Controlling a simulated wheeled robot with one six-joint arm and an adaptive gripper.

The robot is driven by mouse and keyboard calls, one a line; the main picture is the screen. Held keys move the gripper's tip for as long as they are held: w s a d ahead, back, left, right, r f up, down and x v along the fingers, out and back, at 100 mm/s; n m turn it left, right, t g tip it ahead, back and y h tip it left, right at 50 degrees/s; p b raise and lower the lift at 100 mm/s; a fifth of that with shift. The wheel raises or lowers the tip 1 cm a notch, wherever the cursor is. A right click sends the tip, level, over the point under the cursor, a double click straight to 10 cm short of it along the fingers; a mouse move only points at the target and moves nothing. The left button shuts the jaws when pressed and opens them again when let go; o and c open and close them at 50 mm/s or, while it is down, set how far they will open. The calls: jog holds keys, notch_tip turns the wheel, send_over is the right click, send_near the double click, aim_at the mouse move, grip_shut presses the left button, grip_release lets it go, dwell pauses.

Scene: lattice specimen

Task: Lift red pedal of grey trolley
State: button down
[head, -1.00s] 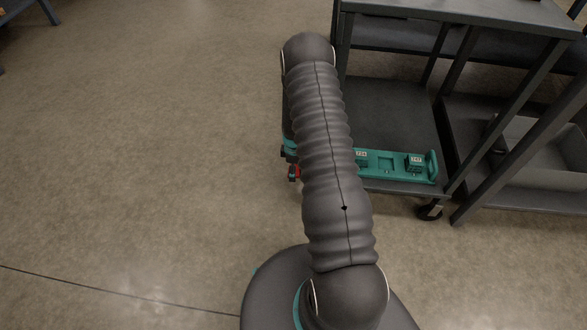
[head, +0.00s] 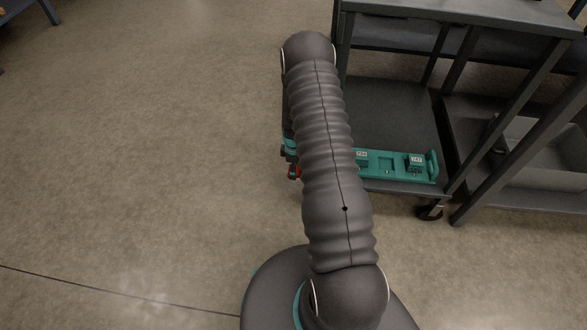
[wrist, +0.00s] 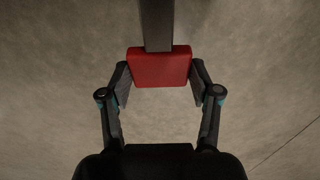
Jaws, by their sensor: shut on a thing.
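The red pedal (wrist: 160,68) is a flat red block in the upper middle of the wrist view, on the end of a dark bar (wrist: 157,25). My gripper (wrist: 160,82) has one finger at each side edge of the pedal and is shut on it. In the head view only a small red bit of the pedal (head: 293,171) shows at the left edge of my arm. The grey trolley (head: 455,10) stands at the upper right of the head view, with a dark lower shelf. My arm hides its near left corner.
A teal tray (head: 390,166) with small labelled blocks lies along the front edge of the trolley's lower shelf. A caster (head: 430,210) stands below the right front corner. Another grey rack with a bin (head: 545,150) is close on the right.

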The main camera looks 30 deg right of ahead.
jog(key=shift+w+r, duration=0.1)
jog(key=shift+r, duration=0.15)
jog(key=shift+d+r, duration=0.15)
jog(key=shift+r, duration=0.75)
jog(key=shift+s+d+r+b, duration=0.15)
jog(key=shift+s+d+r, duration=0.1)
jog(key=shift+r, duration=0.35)
jog(key=shift+s+d+r+b, duration=0.15)
jog(key=shift+d+r, duration=0.1)
jog(key=shift+r, duration=0.3)
jog(key=shift+w, duration=0.1)
jog(key=shift+c, duration=1.2)
grip_release()
jog(key=shift+d, duration=0.1)
jog(key=shift+a, duration=0.2)
jog(key=shift+r, duration=0.1)
